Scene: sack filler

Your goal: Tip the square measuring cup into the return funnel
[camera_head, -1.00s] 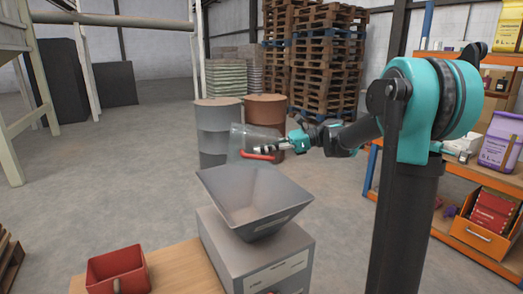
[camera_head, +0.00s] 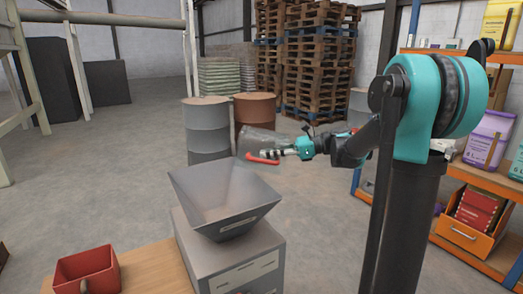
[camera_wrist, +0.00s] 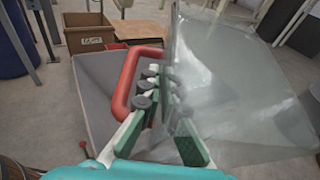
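The clear measuring cup (camera_head: 258,139) with a red handle (camera_head: 262,158) is in my gripper (camera_head: 280,153), in the air beyond and above the right part of the funnel's rim. It looks tilted in the head view. In the wrist view the cup (camera_wrist: 235,80) has flat see-through walls, and my fingers (camera_wrist: 160,110) are shut at its red handle (camera_wrist: 126,85). I cannot make out any contents. The grey square funnel (camera_head: 225,192) stands wide mouth up on a grey box. Its inside looks empty where it shows.
The grey box (camera_head: 230,258) stands by a wooden table top (camera_head: 150,272) with a red open bin (camera_head: 87,270). Two drums (camera_head: 207,130) stand behind the cup. Orange shelving (camera_head: 483,180) is at the right. Open floor lies at the left.

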